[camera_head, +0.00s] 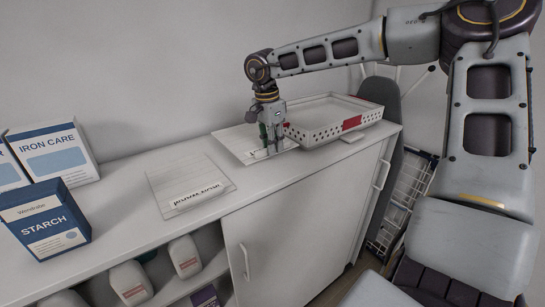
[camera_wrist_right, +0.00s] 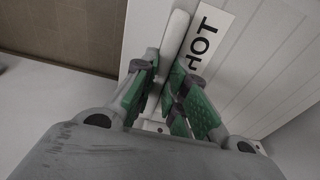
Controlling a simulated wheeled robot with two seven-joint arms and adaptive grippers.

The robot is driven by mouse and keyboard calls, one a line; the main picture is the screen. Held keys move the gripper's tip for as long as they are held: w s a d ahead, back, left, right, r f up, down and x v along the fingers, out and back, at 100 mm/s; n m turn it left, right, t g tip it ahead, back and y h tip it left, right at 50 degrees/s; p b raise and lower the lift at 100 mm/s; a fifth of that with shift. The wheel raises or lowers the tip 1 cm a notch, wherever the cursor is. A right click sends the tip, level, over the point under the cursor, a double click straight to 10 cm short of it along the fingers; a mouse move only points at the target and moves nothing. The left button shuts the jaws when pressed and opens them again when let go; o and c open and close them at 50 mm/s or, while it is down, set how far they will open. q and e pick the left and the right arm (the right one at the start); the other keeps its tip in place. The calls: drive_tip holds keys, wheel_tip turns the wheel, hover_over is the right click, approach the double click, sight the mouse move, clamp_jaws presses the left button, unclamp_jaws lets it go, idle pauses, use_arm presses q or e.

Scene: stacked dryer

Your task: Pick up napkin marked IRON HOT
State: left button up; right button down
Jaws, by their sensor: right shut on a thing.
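The napkin (camera_head: 236,141) is a flat white square on the counter beside the basket, under my right gripper. In the right wrist view, a white label reading HOT (camera_wrist_right: 207,40) lies beside the fingers; any rest of its wording is out of view. My right gripper (camera_head: 271,146) points down at the napkin. Its green fingers (camera_wrist_right: 164,72) are shut on a raised pale edge of the napkin (camera_wrist_right: 175,32). The exact grip is partly hidden by the fingers. My left gripper is not in view.
Another pale napkin (camera_head: 180,176) with a dark-lettered label lies nearer on the counter (camera_head: 130,214). A white perforated tray (camera_head: 318,127) with a red tag stands close right of my gripper. STARCH (camera_head: 45,220) and IRON CARE (camera_head: 55,152) boxes stand left. Bottles fill the shelf below.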

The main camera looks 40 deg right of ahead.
drive_tip(key=shift+r, duration=1.8)
